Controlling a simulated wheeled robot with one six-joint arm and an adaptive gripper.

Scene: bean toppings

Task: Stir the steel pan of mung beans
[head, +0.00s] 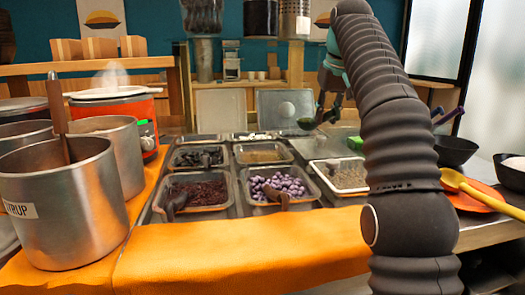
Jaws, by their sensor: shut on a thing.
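Several steel pans sit in a counter well. The back middle pan (283,154) holds fine olive-brown beans, and the right pan (366,190) holds pale grey-green grains; I cannot tell for certain which are the mung beans. My gripper (329,108) is raised above the back right of the pans, shut on a dark scoop (307,123). The scoop's bowl looks greenish and hangs left of the fingers, apart from the pans. The grip on its handle is small and partly hidden.
Front pans hold dark red beans (195,193) and purple pieces (279,184), with dark scoops in them. Black pieces (198,157) fill the back left pan. A tall steel pot (62,215) stands left. A yellow ladle (480,192) and black bowls (455,150) are right.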

